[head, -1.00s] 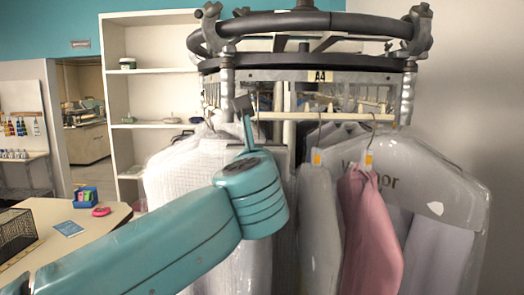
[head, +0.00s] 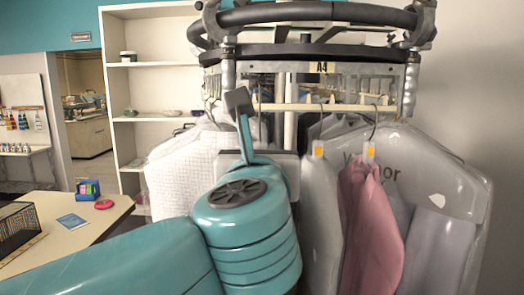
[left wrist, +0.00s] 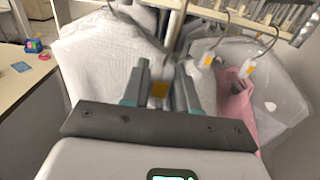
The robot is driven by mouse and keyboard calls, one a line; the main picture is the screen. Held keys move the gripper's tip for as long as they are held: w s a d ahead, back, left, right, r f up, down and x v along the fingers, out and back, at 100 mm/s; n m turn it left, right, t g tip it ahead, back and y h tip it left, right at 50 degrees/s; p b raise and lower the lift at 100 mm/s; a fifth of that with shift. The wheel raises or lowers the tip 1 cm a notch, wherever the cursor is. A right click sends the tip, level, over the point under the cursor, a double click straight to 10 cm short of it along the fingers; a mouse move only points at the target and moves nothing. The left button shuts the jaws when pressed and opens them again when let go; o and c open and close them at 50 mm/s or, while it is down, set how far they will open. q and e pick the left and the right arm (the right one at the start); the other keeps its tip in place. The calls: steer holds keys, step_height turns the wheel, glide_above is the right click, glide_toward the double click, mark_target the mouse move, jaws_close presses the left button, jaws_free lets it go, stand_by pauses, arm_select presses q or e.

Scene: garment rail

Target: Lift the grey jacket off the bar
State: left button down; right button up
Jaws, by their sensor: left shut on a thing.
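My left gripper (head: 240,105) is raised at the rail, in front of the hanging clothes. In the left wrist view its two fingers (left wrist: 162,80) are shut around the neck of a hanger with an orange tag (left wrist: 159,89). The grey jacket on this hanger is mostly hidden by my gripper and arm; a grey part (left wrist: 150,50) shows behind the fingers. The hanger's stem runs up to the cream bar (head: 300,107), and I cannot tell whether its hook still touches the bar. My right gripper is not in view.
A white textured garment (head: 180,175) hangs at left. A pale grey bagged garment (head: 320,215), a pink one (head: 368,220) and a large plastic-covered one (head: 440,180) hang close at right. A dark ring frame (head: 310,15) is above. A table (head: 85,235) stands at left.

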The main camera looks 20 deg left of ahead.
arm_select(q)
steer(key=s, duration=0.1)
steer(key=s+d, duration=0.1)
steer(key=shift+s+d+r, duration=0.15)
steer(key=shift+s+d, duration=0.15)
steer(key=shift+s+a, duration=0.1)
steer(key=shift+s, duration=0.65)
steer(key=v, duration=0.3)
steer(key=shift+s+d, duration=0.15)
steer(key=shift+d, duration=0.15)
steer(key=shift+s, duration=0.85)
steer(key=shift+s+d, duration=0.25)
steer(key=shift+d, duration=0.05)
steer(key=shift+a, duration=0.2)
